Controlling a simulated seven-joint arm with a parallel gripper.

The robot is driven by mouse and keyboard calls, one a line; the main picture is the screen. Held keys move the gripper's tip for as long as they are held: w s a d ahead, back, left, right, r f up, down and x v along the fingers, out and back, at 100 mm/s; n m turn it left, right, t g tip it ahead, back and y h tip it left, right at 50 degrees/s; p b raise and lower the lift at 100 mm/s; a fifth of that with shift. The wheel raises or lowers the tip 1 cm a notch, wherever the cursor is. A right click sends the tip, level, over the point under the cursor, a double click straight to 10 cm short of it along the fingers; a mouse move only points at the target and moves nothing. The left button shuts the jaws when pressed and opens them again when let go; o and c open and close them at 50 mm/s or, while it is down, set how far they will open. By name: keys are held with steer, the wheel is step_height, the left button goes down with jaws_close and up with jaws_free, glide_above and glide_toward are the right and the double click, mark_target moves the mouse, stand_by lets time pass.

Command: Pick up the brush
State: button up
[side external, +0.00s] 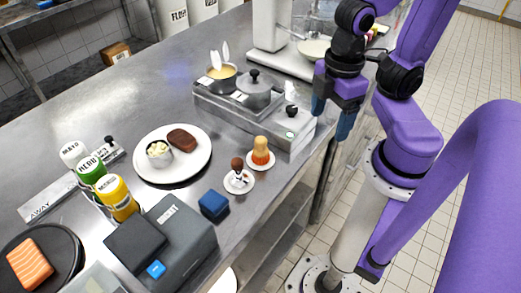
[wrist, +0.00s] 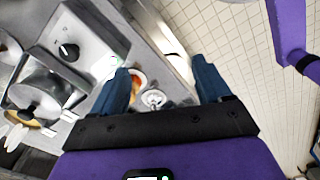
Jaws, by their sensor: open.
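A small upright thing with a tan, bristle-like top and an orange base, which looks like the brush (side external: 260,150), stands on a small white saucer near the counter's front edge. In the wrist view its orange part (wrist: 134,88) shows partly behind the left finger. A second small saucer (side external: 232,188) beside it bears a brown-topped little thing whose kind I cannot make out. My gripper (side external: 332,112) is open and empty, pointing down. It hangs above and to the right of the brush, near the grey station's end, apart from both. The wrist view shows both fingers spread (wrist: 160,70).
A grey station (side external: 235,112) with pots and a black knob stands behind the brush. A white plate (side external: 190,168) with food, a blue block (side external: 214,205), a grey box (side external: 185,240) and several bottles stand to the left. Floor shows beyond the counter edge.

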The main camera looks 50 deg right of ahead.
step_height(320, 180, up, 3)
steer(key=m+h, duration=0.2)
steer(key=m, duration=3.1)
glide_above(261, 149)
steer(key=w, duration=0.1)
steer(key=f, duration=0.7)
steer(key=d+f, duration=0.1)
steer(key=f, duration=0.2)
steer(key=shift+f, duration=0.35)
steer(key=shift+s+d+f, duration=0.1)
steer(key=shift+s+f, duration=0.05)
steer(key=shift+f, duration=2.7)
steer(key=c, duration=1.1)
